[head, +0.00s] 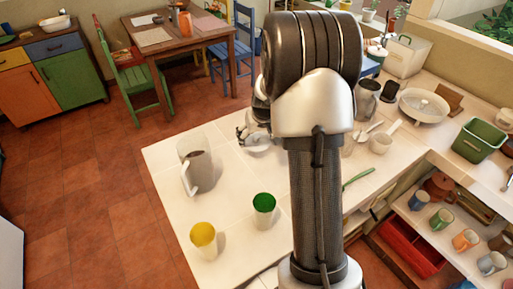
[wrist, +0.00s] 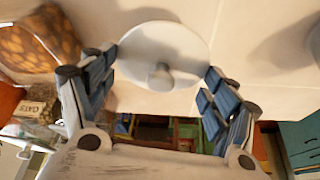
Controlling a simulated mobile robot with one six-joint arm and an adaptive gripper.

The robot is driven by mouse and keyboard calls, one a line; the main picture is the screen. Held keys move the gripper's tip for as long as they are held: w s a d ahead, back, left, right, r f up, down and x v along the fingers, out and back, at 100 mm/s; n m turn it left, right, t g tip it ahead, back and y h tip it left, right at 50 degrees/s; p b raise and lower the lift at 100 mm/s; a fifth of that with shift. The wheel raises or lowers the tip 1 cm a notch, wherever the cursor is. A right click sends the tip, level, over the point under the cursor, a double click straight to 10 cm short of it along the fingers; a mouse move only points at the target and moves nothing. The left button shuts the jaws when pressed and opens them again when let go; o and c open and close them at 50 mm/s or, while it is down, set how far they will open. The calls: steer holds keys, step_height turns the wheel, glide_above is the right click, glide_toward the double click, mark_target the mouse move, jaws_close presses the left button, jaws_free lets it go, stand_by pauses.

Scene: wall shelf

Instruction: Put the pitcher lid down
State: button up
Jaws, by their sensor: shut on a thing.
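The pitcher lid (wrist: 150,45) is a round white disc with a small knob in the middle. In the wrist view my gripper (wrist: 161,65) is shut on it, with the blue-padded fingers at opposite sides of its rim. In the head view the lid (head: 258,146) shows as a pale disc beside my arm, over the white counter, with my gripper (head: 248,134) partly hidden behind the arm. I cannot tell whether the lid touches the counter. The clear pitcher (head: 197,168) with a white handle stands upright and without a lid to the left.
A green cup (head: 264,206) and a yellow cup (head: 203,237) stand on the counter (head: 230,262) towards the front. Bare counter shows between pitcher and cups.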

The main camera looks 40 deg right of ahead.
mark_target(257, 142)
steer(key=shift+f+b, duration=0.65)
steer(key=shift+f, duration=1.5)
steer(key=shift+f, duration=0.1)
steer(key=o, duration=0.9)
steer(key=shift+o, duration=0.2)
